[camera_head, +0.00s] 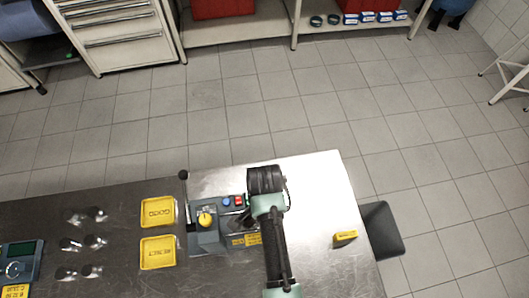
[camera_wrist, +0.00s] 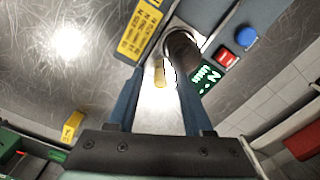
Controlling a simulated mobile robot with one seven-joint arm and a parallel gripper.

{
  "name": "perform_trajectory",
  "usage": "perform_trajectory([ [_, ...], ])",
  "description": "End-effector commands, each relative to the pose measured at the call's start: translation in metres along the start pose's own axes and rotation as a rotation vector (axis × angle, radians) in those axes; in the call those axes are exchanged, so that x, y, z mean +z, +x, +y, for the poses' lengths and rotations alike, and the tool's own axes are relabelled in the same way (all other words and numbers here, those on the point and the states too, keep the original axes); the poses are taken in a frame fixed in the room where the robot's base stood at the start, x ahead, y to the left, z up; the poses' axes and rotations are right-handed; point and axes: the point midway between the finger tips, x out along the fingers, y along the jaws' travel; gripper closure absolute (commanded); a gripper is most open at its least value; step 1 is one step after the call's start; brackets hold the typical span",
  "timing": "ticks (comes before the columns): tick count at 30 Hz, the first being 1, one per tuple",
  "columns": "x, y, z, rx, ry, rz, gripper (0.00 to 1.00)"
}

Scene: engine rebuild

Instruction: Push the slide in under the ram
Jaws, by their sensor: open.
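The press (camera_head: 208,239) is a grey-blue unit on the metal table, with a yellow knob (camera_head: 205,220) on top. My arm covers its right side in the head view. In the wrist view, my gripper (camera_wrist: 160,76) is open, its two fingers pointing at the press. A dark cylinder (camera_wrist: 183,48), which looks like the ram, stands in a bright ring just beyond the fingertips. A small brass-coloured piece (camera_wrist: 159,71) shows between the fingertips; I cannot tell whether it is part of the slide or whether a finger touches it. The slide is not clearly visible.
A red switch (camera_wrist: 226,58), blue button (camera_wrist: 246,37) and green display (camera_wrist: 206,76) sit beside the cylinder. Yellow trays marked GOOD (camera_head: 158,200) and REJECT (camera_head: 158,239) lie left of the press. A yellow block (camera_head: 345,237) stands on the otherwise clear right end.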

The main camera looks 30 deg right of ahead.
Motion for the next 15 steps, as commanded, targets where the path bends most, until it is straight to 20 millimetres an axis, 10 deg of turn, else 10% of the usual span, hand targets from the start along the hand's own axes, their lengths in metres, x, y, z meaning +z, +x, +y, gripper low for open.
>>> perform_trajectory([
  [6,0.0000,0.0004,-0.0001,0.000,0.000,0.000,0.49],
  [15,0.0001,0.0002,-0.0001,0.000,0.000,0.000,1.00],
])
